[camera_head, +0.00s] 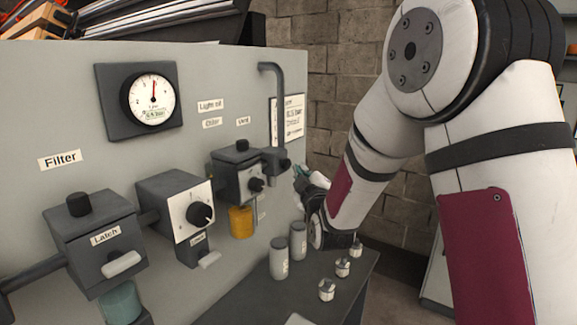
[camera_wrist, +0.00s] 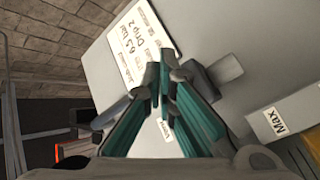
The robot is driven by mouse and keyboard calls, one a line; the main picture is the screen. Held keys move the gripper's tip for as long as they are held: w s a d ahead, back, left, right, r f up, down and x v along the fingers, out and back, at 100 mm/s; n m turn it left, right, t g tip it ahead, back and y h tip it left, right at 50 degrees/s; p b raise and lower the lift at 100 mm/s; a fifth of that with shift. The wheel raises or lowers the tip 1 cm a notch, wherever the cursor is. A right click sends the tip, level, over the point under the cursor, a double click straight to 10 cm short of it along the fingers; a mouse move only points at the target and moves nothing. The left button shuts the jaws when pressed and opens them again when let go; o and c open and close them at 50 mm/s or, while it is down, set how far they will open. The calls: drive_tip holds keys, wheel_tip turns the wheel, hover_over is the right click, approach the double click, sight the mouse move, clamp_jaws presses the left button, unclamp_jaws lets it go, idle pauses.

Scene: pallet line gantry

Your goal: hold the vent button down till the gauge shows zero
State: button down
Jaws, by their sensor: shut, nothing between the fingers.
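The round gauge (camera_head: 151,94) is on the grey panel at the upper left of the head view; its red needle points nearly straight up, and its numbers are too small to read. My gripper (camera_head: 301,178) is at the right end of the panel, partly hidden by my arm. In the wrist view its teal fingers (camera_wrist: 160,77) are shut at the tips and empty. A small white label (camera_wrist: 166,129), perhaps reading "Vent", shows between the fingers. I cannot make out the vent button for certain; the fingers may hide it, and contact cannot be told.
A filter unit (camera_head: 95,240), a dial unit (camera_head: 176,205) and a smaller valve unit (camera_head: 237,176) stick out of the panel. A vertical pipe (camera_head: 280,105) stands near a paper notice (camera_head: 293,122). Grey canisters (camera_head: 279,258) and small jars (camera_head: 327,290) stand on the dark shelf.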

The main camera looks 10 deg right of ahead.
drive_tip(key=shift+w+a, duration=0.1)
drive_tip(key=shift+w, duration=0.05)
drive_tip(key=shift+w+a, duration=0.2)
drive_tip(key=shift+w+a+b, duration=0.4)
drive_tip(key=shift+a+b, duration=0.1)
idle(2.1)
idle(2.7)
drive_tip(key=shift+s+d, duration=0.75)
drive_tip(key=shift+s+d+p, duration=0.45)
drive_tip(key=shift+s+d, duration=1.3)
drive_tip(key=shift+d, duration=0.05)
